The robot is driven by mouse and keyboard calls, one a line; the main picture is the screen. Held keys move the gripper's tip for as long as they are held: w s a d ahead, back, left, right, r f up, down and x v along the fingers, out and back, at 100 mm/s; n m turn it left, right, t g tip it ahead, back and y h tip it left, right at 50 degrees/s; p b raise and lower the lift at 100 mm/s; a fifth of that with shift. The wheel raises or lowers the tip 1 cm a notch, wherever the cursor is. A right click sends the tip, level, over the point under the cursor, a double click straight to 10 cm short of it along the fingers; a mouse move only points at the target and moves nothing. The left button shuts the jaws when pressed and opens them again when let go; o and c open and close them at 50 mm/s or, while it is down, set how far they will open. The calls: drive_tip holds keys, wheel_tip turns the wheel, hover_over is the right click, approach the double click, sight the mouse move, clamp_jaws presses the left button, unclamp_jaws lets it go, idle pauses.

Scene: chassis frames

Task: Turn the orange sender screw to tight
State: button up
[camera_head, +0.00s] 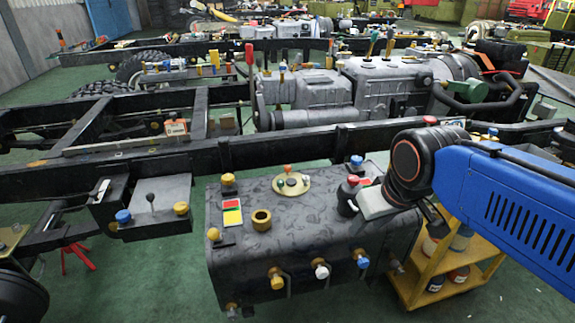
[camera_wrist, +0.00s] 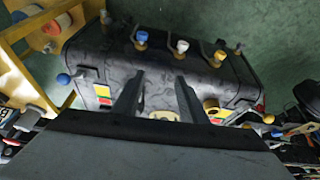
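The orange sender screw (camera_head: 287,169) stands at the middle of a round cream sender plate (camera_head: 301,190) on top of the dark tank (camera_head: 320,228). In the wrist view the cream plate (camera_wrist: 163,115) shows partly between my fingers; the orange screw cannot be made out there. My gripper (camera_wrist: 156,82) has its two dark fingers apart, with nothing held between them. In the head view my wrist comes in from the right above the tank's right end, right of the sender plate and apart from it.
A dark frame rail (camera_head: 290,148) runs behind. A yellow cart (camera_head: 462,262) stands at right.

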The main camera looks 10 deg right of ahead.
drive_tip(key=w+a+r+n+g, duration=0.1)
drive_tip(key=w+r+n, duration=0.3)
drive_tip(key=w+r, duration=0.5)
drive_tip(key=n+g, duration=0.4)
drive_tip(key=n, duration=0.7)
hover_over(288, 167)
wheel_tip(288, 167, down, 18)
drive_tip(key=shift+w+r, duration=0.1)
drive_tip(key=shift+w, duration=0.05)
clamp_jaws()
